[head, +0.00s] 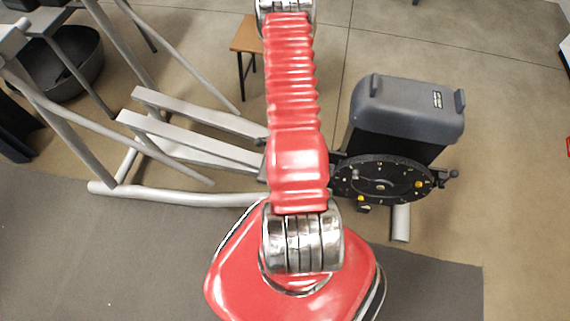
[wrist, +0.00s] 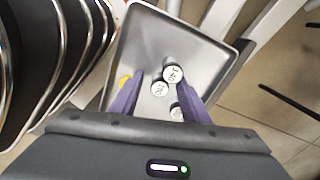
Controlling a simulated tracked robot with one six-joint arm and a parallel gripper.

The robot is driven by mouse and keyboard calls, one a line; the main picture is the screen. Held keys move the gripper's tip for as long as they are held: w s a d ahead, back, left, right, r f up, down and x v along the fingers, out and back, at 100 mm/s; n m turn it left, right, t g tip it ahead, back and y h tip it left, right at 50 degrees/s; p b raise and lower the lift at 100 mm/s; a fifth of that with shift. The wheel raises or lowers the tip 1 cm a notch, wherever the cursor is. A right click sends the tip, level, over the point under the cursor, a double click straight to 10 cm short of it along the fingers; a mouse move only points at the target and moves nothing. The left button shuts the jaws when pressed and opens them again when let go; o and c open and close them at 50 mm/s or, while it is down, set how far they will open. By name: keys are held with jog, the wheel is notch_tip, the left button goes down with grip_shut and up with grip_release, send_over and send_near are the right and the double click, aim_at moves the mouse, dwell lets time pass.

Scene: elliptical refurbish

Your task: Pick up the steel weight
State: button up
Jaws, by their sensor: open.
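In the wrist view, three short metal cylinders with white, lettered tops stand close together in a grey tray (wrist: 205,42). They look like steel weights: one at the back (wrist: 173,71), one in the middle (wrist: 160,88) and one at the front right (wrist: 176,112). The lettering is too small to read surely. My gripper (wrist: 160,79) is open, its purple fingers on either side of the cylinders in the picture. I cannot tell how far above them it is, and no contact shows. The front cylinder is partly hidden by the right finger. The head view does not show the gripper.
A yellow item (wrist: 125,81) shows at the tray's left, partly behind the left finger. In the head view, an elliptical machine (head: 405,108), a wooden stool (head: 246,36) and a black tub (head: 70,70) stand around.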

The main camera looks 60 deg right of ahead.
jog(key=shift+c, duration=0.4)
grip_shut()
dwell(0.4)
